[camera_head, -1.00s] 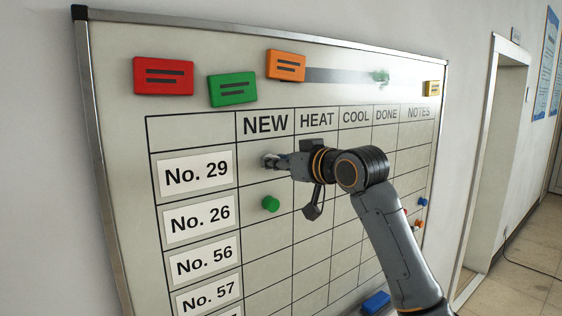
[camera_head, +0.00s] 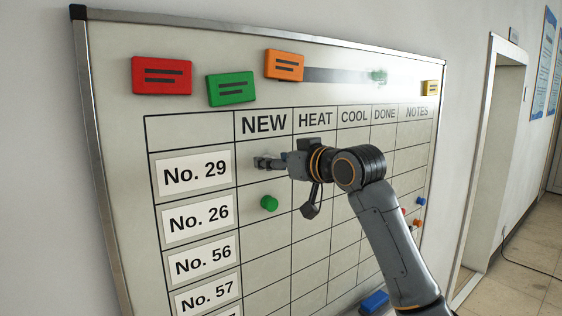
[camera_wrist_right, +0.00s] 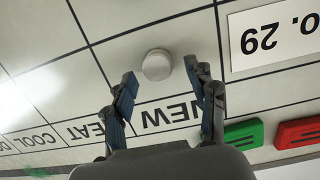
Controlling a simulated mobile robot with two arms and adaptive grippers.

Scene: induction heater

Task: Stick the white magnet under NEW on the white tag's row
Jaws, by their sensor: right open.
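The white magnet (camera_wrist_right: 157,65) is a round disc on the board, in the cell under NEW in the row labelled No. 29. In the wrist view it lies between and just beyond the tips of my right gripper (camera_wrist_right: 160,74), which is open with a gap on both sides of the magnet. In the head view my right gripper (camera_head: 264,162) is at that same cell, and its fingers make the magnet hard to make out. The No. 29 label (camera_head: 194,174) is a white card left of the cell. My left gripper is not in view.
A green round magnet (camera_head: 269,203) sits one row lower under NEW. Small blue and orange magnets are at the right edge. A blue block (camera_head: 374,301) is at the bottom.

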